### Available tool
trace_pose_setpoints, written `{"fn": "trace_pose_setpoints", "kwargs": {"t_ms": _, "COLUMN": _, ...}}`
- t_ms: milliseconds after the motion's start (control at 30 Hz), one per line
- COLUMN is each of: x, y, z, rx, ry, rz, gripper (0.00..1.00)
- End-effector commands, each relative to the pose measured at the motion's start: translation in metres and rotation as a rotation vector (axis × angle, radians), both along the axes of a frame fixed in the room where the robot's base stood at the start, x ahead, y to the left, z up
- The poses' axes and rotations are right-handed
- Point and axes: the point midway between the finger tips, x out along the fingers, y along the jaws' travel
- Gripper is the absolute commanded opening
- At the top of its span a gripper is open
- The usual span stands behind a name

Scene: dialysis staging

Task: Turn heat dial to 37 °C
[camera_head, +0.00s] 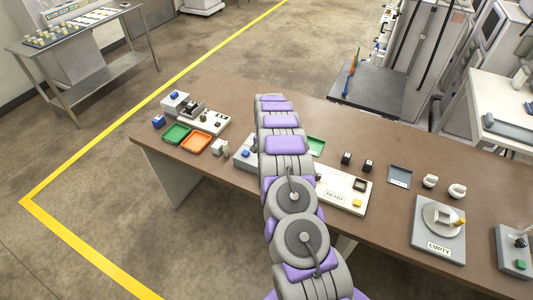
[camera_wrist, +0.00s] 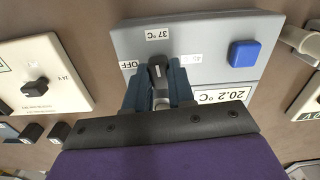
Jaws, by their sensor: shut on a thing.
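The grey heater box (camera_wrist: 130,38) fills the middle of the wrist view. Its labels read OFF on the left, 37 °C (camera_wrist: 158,34) at the top, and a small one at right that I cannot read clearly. The dark heat dial (camera_wrist: 157,68) sits amid these labels. My gripper (camera_wrist: 160,82) is shut on the dial, with a finger on each side. The dial's visible end is toward the 37 °C label, but its exact setting is unclear. The display (camera_wrist: 222,95) reads 20.2 °C. In the head view the box (camera_head: 243,155) is partly hidden behind my arm.
A blue button (camera_wrist: 244,54) is on the box, right of the dial. A cream panel with a black knob (camera_wrist: 36,88) lies to the left. On the brown table (camera_head: 400,187) are green and orange trays (camera_head: 196,142), a READY unit (camera_head: 345,188) and an EMPTY unit (camera_head: 425,240).

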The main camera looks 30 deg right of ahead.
Motion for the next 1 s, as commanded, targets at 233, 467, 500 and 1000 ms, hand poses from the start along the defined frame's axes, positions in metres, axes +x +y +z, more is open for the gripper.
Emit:
{"fn": "trace_pose_setpoints", "kwargs": {"t_ms": 233, "x": 0.0041, "y": -0.0002, "z": 0.004, "rx": -0.003, "ry": -0.013, "rz": -0.066, "gripper": 0.0}}
{"fn": "trace_pose_setpoints", "kwargs": {"t_ms": 467, "x": 0.0041, "y": -0.0003, "z": 0.0039, "rx": -0.003, "ry": -0.013, "rz": -0.082, "gripper": 0.0}}
{"fn": "trace_pose_setpoints", "kwargs": {"t_ms": 500, "x": 0.0042, "y": -0.0004, "z": 0.004, "rx": -0.004, "ry": -0.014, "rz": -0.082, "gripper": 0.0}}
{"fn": "trace_pose_setpoints", "kwargs": {"t_ms": 1000, "x": 0.0016, "y": 0.0, "z": 0.0025, "rx": -0.001, "ry": -0.008, "rz": -0.081, "gripper": 0.49}}
